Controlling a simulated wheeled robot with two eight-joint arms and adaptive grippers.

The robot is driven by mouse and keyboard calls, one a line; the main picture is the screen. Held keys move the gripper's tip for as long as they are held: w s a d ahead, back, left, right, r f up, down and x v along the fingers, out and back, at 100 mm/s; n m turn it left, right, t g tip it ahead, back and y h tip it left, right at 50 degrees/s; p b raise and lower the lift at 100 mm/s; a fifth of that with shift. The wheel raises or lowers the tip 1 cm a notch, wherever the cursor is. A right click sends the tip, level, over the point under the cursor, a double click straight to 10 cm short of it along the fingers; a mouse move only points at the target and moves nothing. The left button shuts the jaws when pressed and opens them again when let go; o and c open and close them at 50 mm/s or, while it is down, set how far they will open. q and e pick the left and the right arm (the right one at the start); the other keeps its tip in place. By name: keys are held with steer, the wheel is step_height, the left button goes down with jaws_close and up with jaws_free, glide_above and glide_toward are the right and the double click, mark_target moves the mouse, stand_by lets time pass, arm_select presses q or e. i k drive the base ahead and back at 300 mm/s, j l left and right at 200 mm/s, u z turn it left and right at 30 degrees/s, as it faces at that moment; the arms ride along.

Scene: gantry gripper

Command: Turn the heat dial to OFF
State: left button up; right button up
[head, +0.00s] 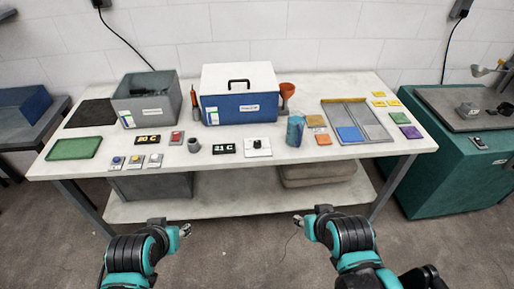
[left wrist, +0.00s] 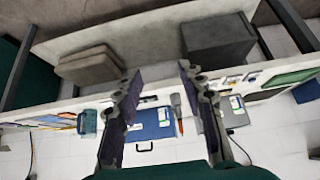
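A white plate with a black dial knob (head: 257,145) lies near the front edge of the white table, right of a black display reading 21 C (head: 224,149). The knob's pointer and any OFF mark are too small to read. My left gripper (head: 185,230) is in front of the table, below its top and away from the dial. The left wrist view shows its two fingers (left wrist: 160,80) spread apart with nothing between them. My right gripper (head: 298,220) is also in front of the table, apart from everything; its finger opening is too small to judge.
A blue box with a white lid (head: 240,107) stands behind the dial. A second display (head: 148,139) and several button boxes lie further left. The space above the dial looks clear.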

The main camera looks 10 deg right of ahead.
mark_target(257, 143)
steer(key=i+l+z, duration=0.1)
steer(key=i+z, duration=0.15)
steer(key=i, duration=0.25)
steer(key=i+z, duration=0.3)
steer(key=i, duration=0.25)
